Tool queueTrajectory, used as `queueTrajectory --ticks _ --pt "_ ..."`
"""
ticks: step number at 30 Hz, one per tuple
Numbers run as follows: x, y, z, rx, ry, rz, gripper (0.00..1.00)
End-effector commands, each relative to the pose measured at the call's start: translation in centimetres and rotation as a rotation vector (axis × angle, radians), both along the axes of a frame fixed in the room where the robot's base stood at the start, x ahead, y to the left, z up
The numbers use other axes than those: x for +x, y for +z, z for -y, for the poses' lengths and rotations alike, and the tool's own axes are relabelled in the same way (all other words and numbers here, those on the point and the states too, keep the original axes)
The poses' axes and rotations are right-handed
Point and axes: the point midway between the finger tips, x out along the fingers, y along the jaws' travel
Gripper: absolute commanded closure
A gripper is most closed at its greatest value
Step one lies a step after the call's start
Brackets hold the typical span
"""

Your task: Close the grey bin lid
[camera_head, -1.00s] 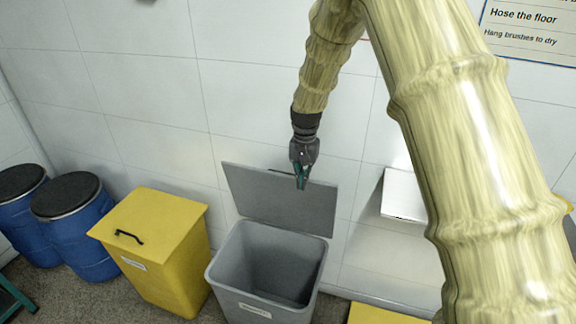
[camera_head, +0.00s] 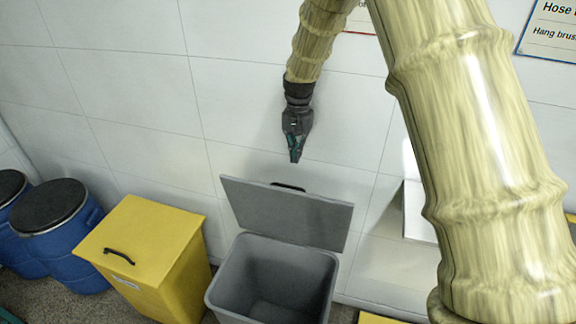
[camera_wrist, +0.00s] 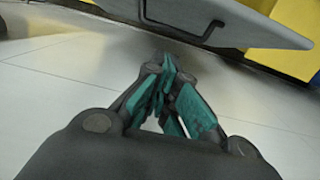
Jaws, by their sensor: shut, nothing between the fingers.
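The grey bin (camera_head: 272,283) stands against the tiled wall with its mouth open. Its grey lid (camera_head: 286,213) is raised and leans back towards the wall, with a dark handle (camera_head: 288,187) at its top edge. My gripper (camera_head: 295,158) is shut and empty, pointing down above the lid's top edge and apart from it. In the wrist view my gripper's teal-padded fingers (camera_wrist: 166,75) are together. The lid (camera_wrist: 240,22) and its wire handle (camera_wrist: 180,30) show ahead of them at the top of that view.
A yellow bin (camera_head: 150,255) with a shut lid stands left of the grey bin. Blue drums (camera_head: 58,235) stand further left. A white wall-mounted box (camera_head: 418,212) is at the right, partly behind my arm. The tiled wall (camera_head: 140,100) is bare behind my gripper.

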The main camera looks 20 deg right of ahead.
Motion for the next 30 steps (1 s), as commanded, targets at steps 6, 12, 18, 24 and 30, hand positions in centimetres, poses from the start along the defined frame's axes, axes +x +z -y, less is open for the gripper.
queueTrajectory --ticks 6,12,18,24,30 --pt "-0.4 -1.1 -0.7 0.000 0.009 0.002 1.00" --pt "-0.1 -4.4 -1.1 -0.001 0.013 -0.002 1.00" --pt "-0.1 -7.4 -1.1 0.000 0.011 -0.002 1.00" --pt "-0.2 -9.1 -1.0 0.000 0.009 -0.001 1.00" --pt "-0.2 -9.9 -1.0 0.000 0.009 0.000 1.00"
